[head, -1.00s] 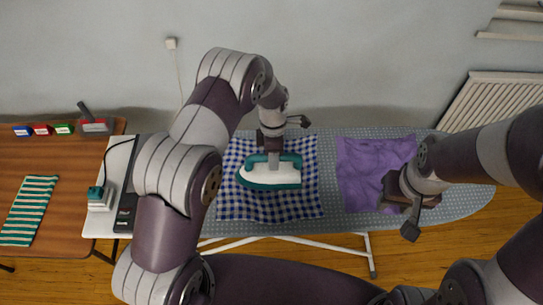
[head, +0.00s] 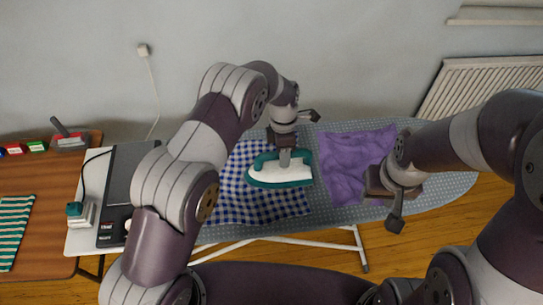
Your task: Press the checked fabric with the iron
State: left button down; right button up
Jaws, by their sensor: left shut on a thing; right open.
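The blue-and-white checked fabric (head: 245,208) lies spread on the ironing board. The teal and white iron (head: 278,176) is over the upper right part of the fabric, its tip toward the left. My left gripper (head: 285,158) is shut on the iron's handle from above. I cannot tell whether the soleplate touches the cloth. My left arm hides the left part of the fabric. My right gripper (head: 388,197) is open and empty over the right edge of the purple cloth.
A crumpled purple cloth (head: 347,165) lies right of the fabric on the grey dotted board (head: 440,190). A white side table with a dark panel (head: 118,195) and a small teal-topped block (head: 78,212) stands left. A wooden table (head: 50,190) holds a striped cloth (head: 12,225).

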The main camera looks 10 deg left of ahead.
aim_at(309, 151)
pick_arm(q)
jog(key=shift+w+d+f, duration=0.15)
jog(key=shift+w+d, duration=0.05)
jog(key=shift+d, duration=0.85)
jog(key=d+p, duration=0.1)
jog(key=p, duration=0.1)
jog(key=d+p, duration=0.2)
jog(key=w+d+p, duration=0.1)
jog(key=p, duration=0.1)
jog(key=shift+d+r+p, duration=0.2)
jog(key=shift+r+p, duration=0.1)
jog(key=shift+r, duration=0.1)
jog(key=shift+w+d+f, duration=0.1)
jog(key=shift+d, duration=0.05)
jog(key=shift+d+f, duration=0.1)
jog(key=shift+f, duration=0.1)
notch_tip(309, 151, up, 3)
jog(key=p, duration=0.3)
jog(key=shift+w, duration=0.15)
jog(key=shift+f, duration=0.2)
